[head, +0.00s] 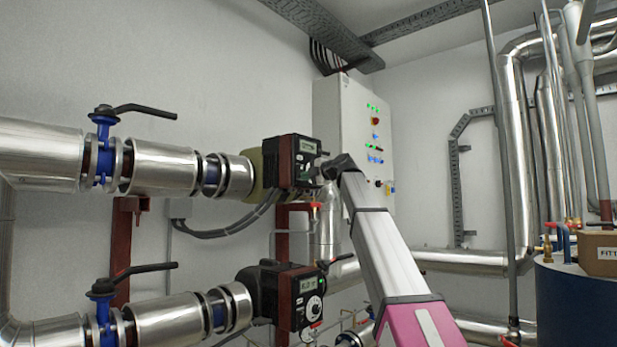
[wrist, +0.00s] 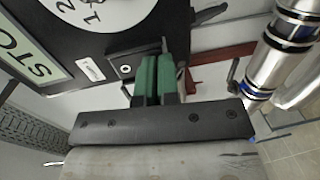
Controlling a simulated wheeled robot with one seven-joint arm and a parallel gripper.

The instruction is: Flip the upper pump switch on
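The upper pump (head: 297,160) is a dark box with a small lit display on the pipe in the head view. In the wrist view its black face (wrist: 110,45) shows tilted, with a white dial (wrist: 100,12) and a pale green display reading "STO", cut off by the frame edge. My gripper (wrist: 160,62) has green fingertips side by side, close together, at the lower edge of this face. A small grey lever (wrist: 165,45) shows right at the fingertips; I cannot tell whether they touch it. In the head view my arm reaches to the pump's right side and the fingertips are hard to make out.
A lower pump (head: 297,297) sits below on a second pipe. Blue valves with black handles (head: 145,110) are on the left. A wall cabinet (head: 345,110) with lit buttons stands behind. A blue drum (head: 575,305) carrying a cardboard box (head: 600,254) is at right.

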